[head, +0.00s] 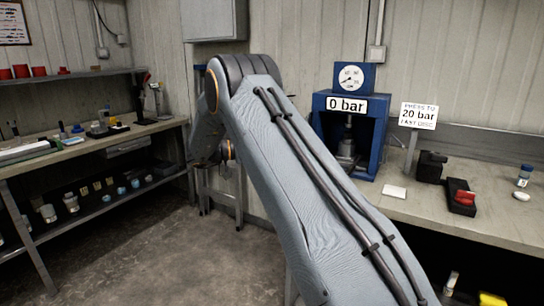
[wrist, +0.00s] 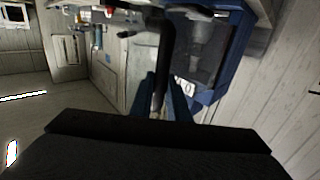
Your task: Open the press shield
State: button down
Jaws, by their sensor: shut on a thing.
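The blue press (head: 378,140) stands on the right bench, with a gauge on top and a "0 bar" readout on its front. Its ram (head: 347,145) shows in the front opening. In the wrist view, the press (wrist: 232,45) is at the upper right, turned on its side, with a dark, see-through-looking front that may be the shield. My gripper (wrist: 163,88) is shut on a dark bar (wrist: 165,50), which runs between the two blue fingers. The bar looks like the shield handle, but its join to the shield is unclear. My arm hides the gripper in the head view.
A sign (head: 418,116) reading "20 bar" stands right of the press. A white card (head: 395,191), a black box (head: 431,166) and a red-and-black case (head: 461,197) lie on the right bench (head: 500,165). The left bench (head: 90,150) holds small items. Floor between is clear.

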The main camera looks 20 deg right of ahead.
jog(key=shift+w+r+m+g+b, duration=0.15)
jog(key=shift+w+m+g+b, duration=0.3)
jog(key=shift+w+g, duration=0.2)
jog(key=c, duration=1.7)
grip_release()
jog(key=shift+d, duration=0.2)
jog(key=b+v, duration=0.2)
jog(key=v, duration=0.6)
jog(key=shift+a, duration=0.25)
jog(key=shift+t, duration=0.25)
